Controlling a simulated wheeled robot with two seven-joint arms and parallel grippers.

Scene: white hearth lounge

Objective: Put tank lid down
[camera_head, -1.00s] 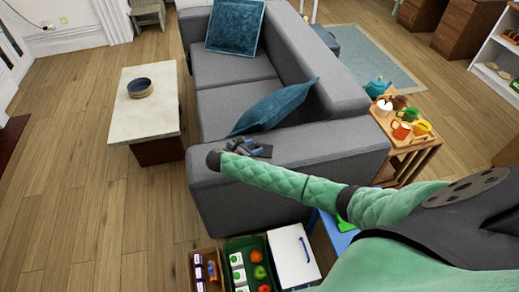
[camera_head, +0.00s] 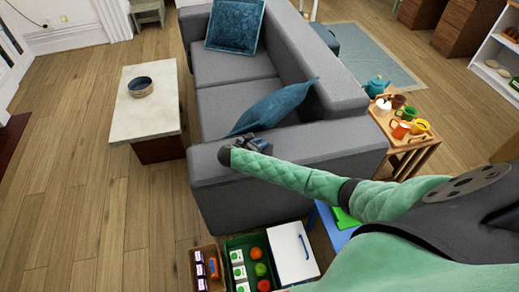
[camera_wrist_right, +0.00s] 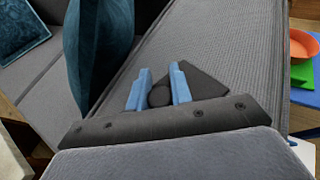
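No thing shows clearly as the tank lid. A white, flat-topped thing with a blue handle (camera_head: 291,262) lies at the bottom of the head view, beside the green crate; I cannot tell whether it is a lid. My right gripper (camera_head: 262,144) is over the grey sofa's near arm. In the right wrist view its two blue fingers (camera_wrist_right: 160,90) stand slightly apart. A dark round shape and a dark angular shape show between and behind them; I cannot tell whether these are a held thing or gripper parts. My left gripper is out of view.
The grey sofa (camera_head: 300,160) carries teal cushions (camera_head: 270,108). A stone-topped table (camera_head: 155,110) with a bowl (camera_head: 139,86) stands left. A wooden side table (camera_head: 424,146) holds cups. A green crate (camera_head: 229,245) and wooden box (camera_head: 193,262) stand below. Floor at left is clear.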

